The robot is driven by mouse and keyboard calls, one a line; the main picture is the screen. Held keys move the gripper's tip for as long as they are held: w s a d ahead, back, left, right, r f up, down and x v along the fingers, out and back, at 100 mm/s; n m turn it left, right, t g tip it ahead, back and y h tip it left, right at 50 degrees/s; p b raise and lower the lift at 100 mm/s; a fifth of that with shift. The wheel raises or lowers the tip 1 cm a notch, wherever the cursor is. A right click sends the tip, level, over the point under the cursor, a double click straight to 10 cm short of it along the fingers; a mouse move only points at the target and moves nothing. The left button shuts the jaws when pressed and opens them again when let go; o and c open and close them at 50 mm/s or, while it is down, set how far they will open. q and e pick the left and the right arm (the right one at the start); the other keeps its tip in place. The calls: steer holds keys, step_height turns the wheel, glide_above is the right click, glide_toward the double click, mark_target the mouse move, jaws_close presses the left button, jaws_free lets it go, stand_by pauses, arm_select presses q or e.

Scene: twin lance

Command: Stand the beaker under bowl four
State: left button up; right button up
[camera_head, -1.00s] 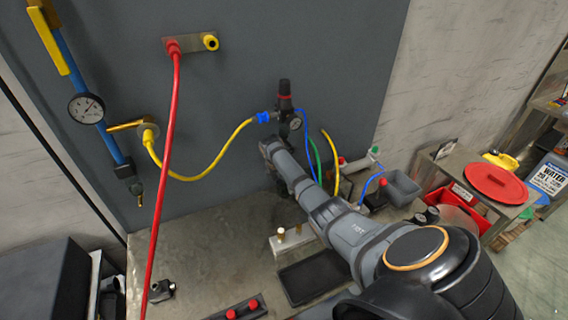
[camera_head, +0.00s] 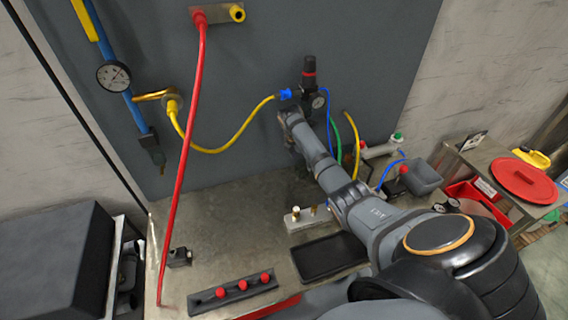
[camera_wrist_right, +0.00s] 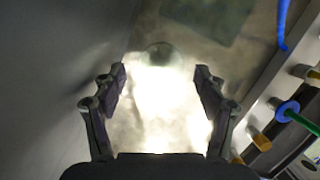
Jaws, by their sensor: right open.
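My right gripper (camera_wrist_right: 158,78) is open in the right wrist view, its two dark fingers apart over a brightly lit bench surface. A pale round, glassy shape (camera_wrist_right: 160,53) lies just beyond the fingertips, and nothing shows gripped; I cannot tell whether it is the beaker. In the head view my right arm reaches to the grey panel, below a black regulator with a gauge (camera_head: 310,75); its fingers are hard to make out there. No numbered bowl can be read, so I cannot pick out bowl four. My left gripper is not in view.
A yellow hose (camera_head: 225,143) and a red hose (camera_head: 187,150) hang from the panel. A black tray (camera_head: 325,258) and a dark strip with red knobs (camera_head: 235,290) lie on the bench. A grey container (camera_head: 425,175) stands at right.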

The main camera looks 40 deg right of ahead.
steer(key=s+a+r+b, duration=0.1)
steer(key=a+b, duration=0.1)
steer(key=a, duration=1)
steer(key=shift+a+r, duration=0.25)
steer(key=shift+r, duration=0.05)
steer(key=shift+s, duration=0.1)
